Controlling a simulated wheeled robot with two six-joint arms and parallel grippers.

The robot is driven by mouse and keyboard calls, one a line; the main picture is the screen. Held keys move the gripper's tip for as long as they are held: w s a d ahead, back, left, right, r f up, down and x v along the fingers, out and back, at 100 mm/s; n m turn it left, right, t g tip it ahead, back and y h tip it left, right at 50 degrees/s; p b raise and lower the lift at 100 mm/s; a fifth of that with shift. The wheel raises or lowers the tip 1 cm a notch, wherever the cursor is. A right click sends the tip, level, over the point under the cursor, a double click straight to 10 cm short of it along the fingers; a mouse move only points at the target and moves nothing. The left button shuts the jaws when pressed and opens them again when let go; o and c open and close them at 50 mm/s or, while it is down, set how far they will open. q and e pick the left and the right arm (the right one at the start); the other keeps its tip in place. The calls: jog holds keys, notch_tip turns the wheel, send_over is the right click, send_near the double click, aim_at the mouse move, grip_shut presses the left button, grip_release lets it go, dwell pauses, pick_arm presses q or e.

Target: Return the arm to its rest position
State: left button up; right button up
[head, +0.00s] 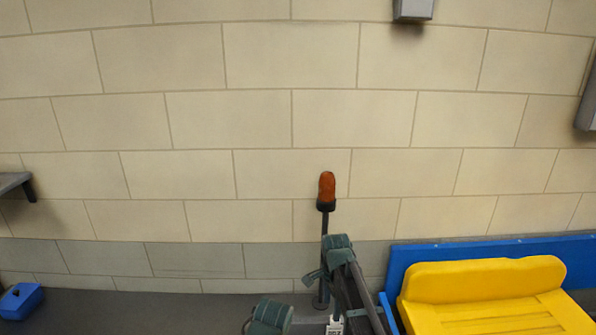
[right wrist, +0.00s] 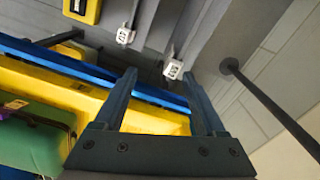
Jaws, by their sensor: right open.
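My right arm (head: 340,258) rises from the bottom centre of the head view, with dark links and teal joint covers. Its gripper is not clear in that view. In the right wrist view my right gripper (right wrist: 159,75) has its two dark fingers spread apart, with nothing held between them. Beyond the fingers are a blue rail, a yellow surface and grey floor. No left gripper shows in either view.
A blue-sided structure (head: 480,248) holding a yellow moulded piece (head: 480,278) stands at lower right. An orange beacon (head: 327,187) on a dark pole stands close behind my arm. A small blue object (head: 21,300) lies at far left. Floor (head: 130,312) between is clear.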

pick_arm(q)
notch_tip(320, 180, down, 17)
jog(key=b, duration=1.5)
jog(key=shift+f, duration=0.2)
pick_arm(e)
jog(key=s+a+f+n, duration=0.2)
jog(key=s+f+n, duration=0.6)
jog(key=s+n, duration=0.1)
jog(key=s+a+f+n+h, duration=0.1)
jog(key=s+a+f+n, duration=0.2)
jog(key=s+f+n, duration=0.6)
jog(key=s, duration=0.3)
jog(key=shift+s+a+f, duration=0.15)
jog(key=shift+s+a, duration=0.15)
jog(key=shift+a, duration=0.05)
